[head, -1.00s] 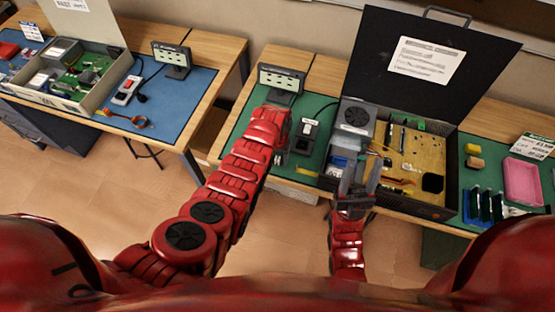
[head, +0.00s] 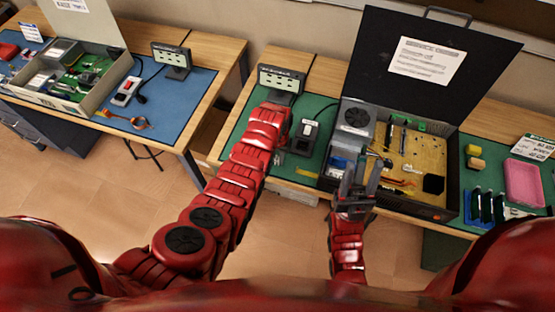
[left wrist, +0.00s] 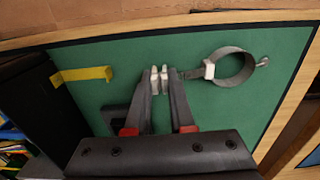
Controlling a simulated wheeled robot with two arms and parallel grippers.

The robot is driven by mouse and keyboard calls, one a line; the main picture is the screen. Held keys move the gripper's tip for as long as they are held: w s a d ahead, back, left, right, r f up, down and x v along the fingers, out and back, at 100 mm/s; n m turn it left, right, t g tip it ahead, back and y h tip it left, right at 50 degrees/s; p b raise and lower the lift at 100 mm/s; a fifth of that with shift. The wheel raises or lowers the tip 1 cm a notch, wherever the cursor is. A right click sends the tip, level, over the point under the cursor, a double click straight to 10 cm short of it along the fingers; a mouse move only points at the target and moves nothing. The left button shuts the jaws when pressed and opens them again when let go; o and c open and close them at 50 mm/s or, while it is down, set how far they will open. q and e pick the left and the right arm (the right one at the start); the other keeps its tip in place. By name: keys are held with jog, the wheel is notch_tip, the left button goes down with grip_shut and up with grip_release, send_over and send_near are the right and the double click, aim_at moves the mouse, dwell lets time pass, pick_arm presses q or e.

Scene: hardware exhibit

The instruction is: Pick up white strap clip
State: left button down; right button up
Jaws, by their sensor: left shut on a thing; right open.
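My left gripper (left wrist: 160,72) shows in the left wrist view, low over the green mat (left wrist: 130,50). Its dark fingers are closed on a small white piece (left wrist: 154,82), which appears to be the white strap clip, partly covered by the fingers. In the head view my left arm hides most of this gripper and the clip. My right gripper (head: 361,168) is open and empty at the front of the open black case (head: 415,208).
A yellow strip (left wrist: 82,75) lies left of the left gripper. In the head view, a switch box (head: 303,137) and a small display stand (head: 281,78) stand nearby. A pink tray (head: 524,182) is at the right. A second workbench with a blue mat (head: 180,105) stands left, across a gap.

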pick_arm(q)
jog(key=shift+r, duration=0.3)
jog(key=shift+s+r+b, duration=0.4)
jog(key=shift+r+b, duration=0.35)
jog(key=shift+b, duration=0.15)
jog(key=s, duration=0.1)
jog(key=s+b, duration=0.1)
jog(key=s, duration=0.3)
jog(key=shift+a+r, duration=0.15)
jog(key=shift+r, duration=0.15)
jog(key=s+r+p, duration=0.1)
jog(key=s+p, duration=0.6)
jog(key=s, duration=0.2)
jog(key=w+d+b, duration=0.1)
jog(key=w+d, duration=0.1)
jog(key=w, duration=0.1)
jog(key=w+d, duration=0.2)
jog(key=w, duration=0.2)
jog(key=w+d+b, duration=0.1)
jog(key=w+d, duration=0.1)
jog(key=w, duration=0.2)
jog(key=shift+w+d+r+b, duration=0.25)
jog(key=shift+d+r+b, duration=0.05)
jog(key=shift+r+b, duration=0.1)
jog(key=shift+w+d+r, duration=0.15)
jog(key=shift+w+d, duration=0.1)
jog(key=shift+w, duration=0.1)
jog(key=shift+f+b, duration=0.6)
jog(key=shift+f, duration=0.65)
jog(key=shift+f, duration=0.15)
